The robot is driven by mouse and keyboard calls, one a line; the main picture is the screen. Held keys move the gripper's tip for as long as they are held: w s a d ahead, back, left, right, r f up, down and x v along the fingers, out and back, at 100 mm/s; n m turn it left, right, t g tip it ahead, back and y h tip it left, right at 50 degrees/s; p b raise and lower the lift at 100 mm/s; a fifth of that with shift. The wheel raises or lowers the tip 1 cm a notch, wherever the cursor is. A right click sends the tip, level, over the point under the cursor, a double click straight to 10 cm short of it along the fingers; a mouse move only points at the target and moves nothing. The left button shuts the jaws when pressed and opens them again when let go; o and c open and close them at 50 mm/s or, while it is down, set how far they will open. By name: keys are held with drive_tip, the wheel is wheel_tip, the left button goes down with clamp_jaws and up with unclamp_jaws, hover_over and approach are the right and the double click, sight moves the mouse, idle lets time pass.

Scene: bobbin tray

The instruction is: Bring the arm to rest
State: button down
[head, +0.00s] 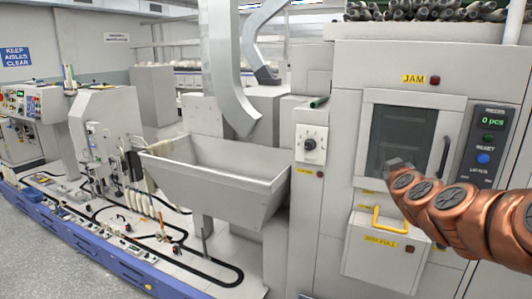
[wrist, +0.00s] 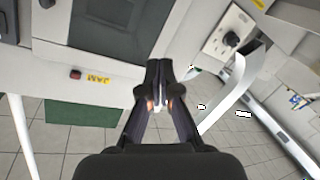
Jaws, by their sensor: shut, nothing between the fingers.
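My gripper (wrist: 158,72) shows in the wrist view with its two dark fingers closed together at the tips, empty. In the head view my copper-coloured arm reaches in from the right edge, ending in front of the machine's windowed door (head: 402,135). The gripper itself is hard to make out there. The wrist view looks at the same machine turned round, with the door (wrist: 108,25) at upper left and the JAM label (wrist: 98,79) below it. The fingers appear beside the cabinet front; I cannot tell the exact gap.
A yellow-handled drawer (head: 382,250) is below the door, close to my arm. A control panel (head: 488,145) is right of it. A grey hopper (head: 215,170) and a dial box (head: 309,144) stand left. A blue-edged machine base (head: 90,245) runs along the left floor.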

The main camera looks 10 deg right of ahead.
drive_tip(key=s+a+f+n+g+y, duration=0.1)
drive_tip(key=a+f+y, duration=0.15)
drive_tip(key=a, duration=0.55)
drive_tip(key=s+a+f+n+g+y, duration=0.1)
drive_tip(key=s+a+f+y, duration=0.15)
drive_tip(key=a, duration=0.45)
drive_tip(key=s+a+f+n+g+y, duration=0.1)
drive_tip(key=s+a+f+g+y, duration=0.25)
drive_tip(key=s+a+f, duration=0.45)
drive_tip(key=s+f+m+g+h, duration=0.1)
drive_tip(key=s+f+g, duration=0.3)
drive_tip(key=s, duration=1.1)
drive_tip(key=s+a+f+m+g+h, duration=0.1)
drive_tip(key=s+f+g, duration=0.4)
drive_tip(key=s, duration=1.1)
drive_tip(key=m+g+h, duration=0.1)
drive_tip(key=m+g, duration=0.1)
drive_tip(key=g, duration=0.1)
drive_tip(key=shift+s+m, duration=0.15)
drive_tip(key=shift+m, duration=0.15)
